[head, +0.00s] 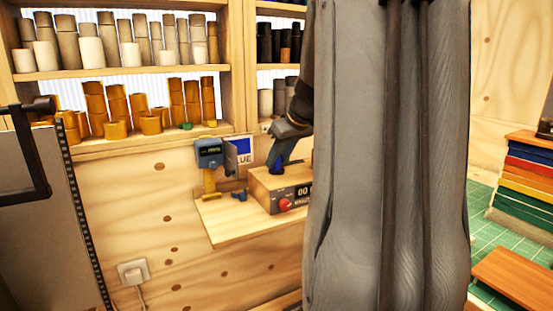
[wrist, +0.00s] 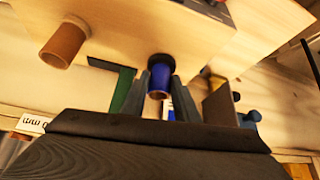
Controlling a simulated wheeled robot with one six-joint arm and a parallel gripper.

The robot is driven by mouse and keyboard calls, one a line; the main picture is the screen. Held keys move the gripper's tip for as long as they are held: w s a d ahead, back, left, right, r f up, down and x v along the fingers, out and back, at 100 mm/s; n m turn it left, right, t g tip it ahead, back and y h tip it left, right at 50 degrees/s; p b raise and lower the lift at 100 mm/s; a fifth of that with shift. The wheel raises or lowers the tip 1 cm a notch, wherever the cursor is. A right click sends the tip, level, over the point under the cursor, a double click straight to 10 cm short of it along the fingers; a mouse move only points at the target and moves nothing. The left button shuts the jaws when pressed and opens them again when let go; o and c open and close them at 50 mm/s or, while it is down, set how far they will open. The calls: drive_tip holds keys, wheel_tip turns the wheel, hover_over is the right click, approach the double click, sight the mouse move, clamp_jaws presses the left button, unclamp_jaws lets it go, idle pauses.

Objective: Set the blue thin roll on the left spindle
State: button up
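The thin blue roll (wrist: 160,80) stands between the two fingers of my gripper (wrist: 161,92), at a dark round base on the wooden box. Its orange-brown open end faces the wrist camera. Both fingers lie close along its sides; whether they press on it I cannot tell. In the head view my dark gripper (head: 290,130) comes down from the upper right onto the blue roll (head: 276,160), above the wooden box (head: 262,190) with a display and red knob. An orange-brown tube (wrist: 65,45) stands apart on the left in the wrist view. My arm hides the box's right part.
A blue device on a yellow stand (head: 209,154) and a sign (head: 240,149) stand left of the box on a small wooden ledge (head: 225,222). Shelves of rolls (head: 120,72) line the wall above. Stacked coloured boards (head: 522,185) lie at right.

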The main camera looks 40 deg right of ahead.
drive_tip(key=o, duration=0.4)
drive_tip(key=shift+r, duration=0.1)
drive_tip(key=b+v, duration=0.1)
drive_tip(key=v, duration=0.6)
drive_tip(key=shift+s+r+b, duration=0.2)
drive_tip(key=shift+r+b, duration=0.05)
drive_tip(key=shift+b, duration=0.15)
